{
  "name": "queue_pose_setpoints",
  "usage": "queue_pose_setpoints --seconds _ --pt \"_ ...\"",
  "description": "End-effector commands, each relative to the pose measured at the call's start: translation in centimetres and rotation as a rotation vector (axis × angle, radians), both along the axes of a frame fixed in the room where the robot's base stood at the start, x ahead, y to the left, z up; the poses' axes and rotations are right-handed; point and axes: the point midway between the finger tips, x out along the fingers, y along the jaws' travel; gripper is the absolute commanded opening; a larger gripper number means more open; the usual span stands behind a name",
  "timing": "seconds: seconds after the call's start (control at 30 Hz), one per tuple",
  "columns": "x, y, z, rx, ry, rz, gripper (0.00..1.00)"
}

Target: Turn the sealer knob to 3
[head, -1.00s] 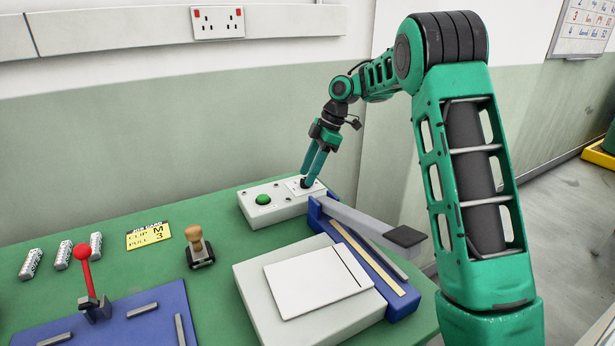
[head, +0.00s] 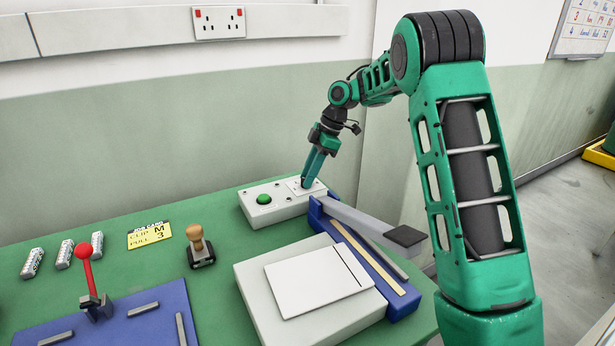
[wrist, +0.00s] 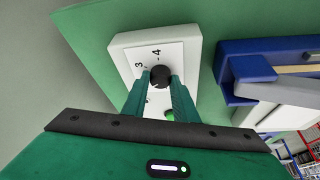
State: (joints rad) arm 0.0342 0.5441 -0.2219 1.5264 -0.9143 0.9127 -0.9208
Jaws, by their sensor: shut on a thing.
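The sealer's control box (head: 285,210) is white and stands at the back of the green bench, with a round green button (head: 264,199) on its left part. At its right end is a white dial plate (wrist: 177,52), where the numbers 3 and 4 are legible in the wrist view. The dark knob (wrist: 160,77) sits on this plate. My gripper (head: 306,184) reaches down from above and is shut on the knob, one finger on each side. The fingers hide part of the dial, and I cannot tell which number the knob points to.
A blue sealer with a grey lever arm (head: 370,225) stands just right of the box. In front is a pale block with a white sheet (head: 318,281). A wooden-handled stamp (head: 198,246), yellow job card (head: 149,235) and red-knobbed lever (head: 86,268) are left.

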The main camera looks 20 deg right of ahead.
Motion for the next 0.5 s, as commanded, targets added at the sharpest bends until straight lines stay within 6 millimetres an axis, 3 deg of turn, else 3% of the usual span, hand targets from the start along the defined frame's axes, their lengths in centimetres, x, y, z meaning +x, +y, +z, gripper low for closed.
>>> queue_pose_setpoints --seconds 0.5 --pt "-0.02 0.08 0.25 0.001 -0.011 -0.37 0.03"
